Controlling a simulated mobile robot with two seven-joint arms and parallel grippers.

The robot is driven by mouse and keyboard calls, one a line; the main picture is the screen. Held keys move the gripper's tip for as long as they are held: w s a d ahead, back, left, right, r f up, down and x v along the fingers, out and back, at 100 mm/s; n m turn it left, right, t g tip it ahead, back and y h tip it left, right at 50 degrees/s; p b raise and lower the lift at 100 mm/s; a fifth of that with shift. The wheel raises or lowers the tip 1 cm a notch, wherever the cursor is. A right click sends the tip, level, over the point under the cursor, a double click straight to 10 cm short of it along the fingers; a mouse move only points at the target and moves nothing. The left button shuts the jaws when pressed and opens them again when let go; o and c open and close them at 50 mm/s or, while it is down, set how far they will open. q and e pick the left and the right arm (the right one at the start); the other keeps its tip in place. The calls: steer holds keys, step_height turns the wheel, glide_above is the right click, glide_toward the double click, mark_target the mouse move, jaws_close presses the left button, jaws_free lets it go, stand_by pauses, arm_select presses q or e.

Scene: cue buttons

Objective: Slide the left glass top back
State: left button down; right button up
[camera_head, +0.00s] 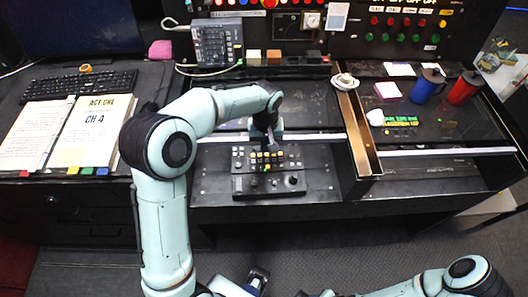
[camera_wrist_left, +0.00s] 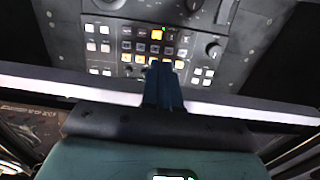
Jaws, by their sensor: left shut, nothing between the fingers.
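The left glass top (camera_head: 310,105) is a dark, see-through sheet over the middle section of the desk, with a pale front edge strip (camera_head: 318,137). My left gripper (camera_head: 268,148) is shut and empty, pointing down at that strip, just above the button panel (camera_head: 266,158). In the left wrist view, the shut fingers (camera_wrist_left: 163,72) overlap the pale strip (camera_wrist_left: 62,84) and reach to the rows of buttons (camera_wrist_left: 158,34). I cannot tell whether they touch the strip. My arm hides part of the glass.
A brass-coloured trough (camera_head: 358,130) divides the left section from the right glass top (camera_head: 440,110). A blue mug (camera_head: 425,88) and a red mug (camera_head: 463,90) stand at the right. A keyboard (camera_head: 80,85) and open binder (camera_head: 75,130) lie at the left.

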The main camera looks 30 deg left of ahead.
arm_select(q)
steer(key=shift+w+a, duration=0.4)
steer(key=shift+w, duration=0.15)
arm_select(e)
steer(key=shift+w+r, duration=0.2)
steer(key=shift+r, duration=0.2)
